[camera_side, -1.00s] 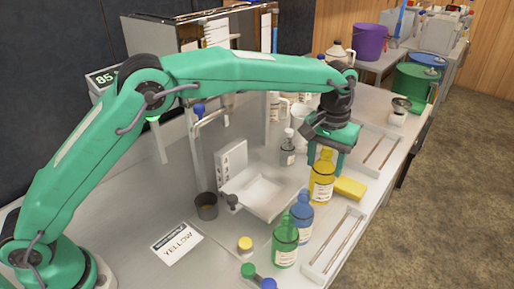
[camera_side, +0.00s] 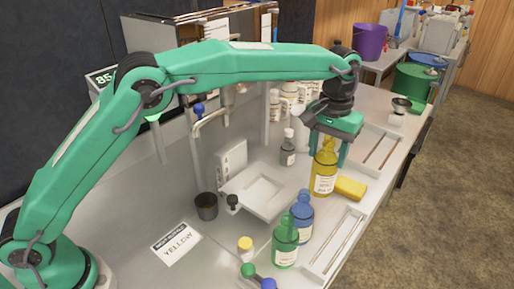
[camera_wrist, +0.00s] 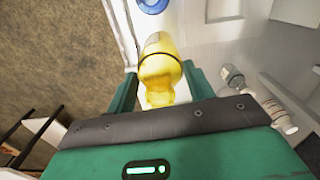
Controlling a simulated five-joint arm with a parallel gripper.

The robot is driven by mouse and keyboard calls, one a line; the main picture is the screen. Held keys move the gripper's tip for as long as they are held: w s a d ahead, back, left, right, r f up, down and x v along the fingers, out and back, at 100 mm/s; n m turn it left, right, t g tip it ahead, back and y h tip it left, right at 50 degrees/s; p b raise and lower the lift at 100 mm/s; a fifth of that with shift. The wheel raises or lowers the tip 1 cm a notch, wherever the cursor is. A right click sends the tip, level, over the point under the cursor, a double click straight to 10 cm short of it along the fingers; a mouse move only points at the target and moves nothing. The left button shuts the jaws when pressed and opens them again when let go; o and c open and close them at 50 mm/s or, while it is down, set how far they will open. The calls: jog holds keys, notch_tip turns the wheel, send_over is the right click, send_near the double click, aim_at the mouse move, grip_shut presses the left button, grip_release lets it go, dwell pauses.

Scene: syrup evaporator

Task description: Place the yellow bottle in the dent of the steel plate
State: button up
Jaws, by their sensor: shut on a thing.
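The yellow bottle (camera_side: 324,178) has a white label and stands upright between the fingers of my gripper (camera_side: 330,148). The gripper is shut on it near its neck, and the bottle seems to hang a little above the table. In the wrist view the yellow bottle (camera_wrist: 160,62) lies between the two green fingers of my gripper (camera_wrist: 162,92). The steel plate (camera_side: 240,186) lies left of the bottle, with a shallow square dent in its top. The dent is empty.
A blue bottle (camera_side: 301,216) and a green bottle (camera_side: 285,246) stand in front of the yellow one. A yellow sponge (camera_side: 351,189) lies to its right. A grey bottle (camera_side: 288,150) stands behind the plate. A card reading YELLOW (camera_side: 176,244) lies at the front left.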

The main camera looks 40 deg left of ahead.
jog(key=s+d+r+m, duration=0.3)
jog(key=s+r, duration=0.7)
jog(key=r, duration=0.2)
jog(key=s+d+r+m, duration=0.2)
jog(key=s+d+r, duration=0.1)
jog(key=s+r, duration=0.8)
jog(key=w+a+f+n, duration=0.3)
jog(key=a+f+n, duration=0.2)
jog(key=f+n, duration=0.2)
jog(key=w+a+f+n, duration=0.3)
jog(key=a+f+n, duration=0.3)
jog(key=n, duration=0.5)
jog(key=shift+w+f, duration=0.2)
jog(key=shift+f, duration=0.75)
jog(key=shift+a, duration=0.1)
jog(key=w+a+f, duration=0.7)
jog(key=w, duration=0.1)
jog(key=shift+w+a, duration=0.3)
jog(key=shift+a, duration=0.1)
jog(key=shift+f, duration=2.2)
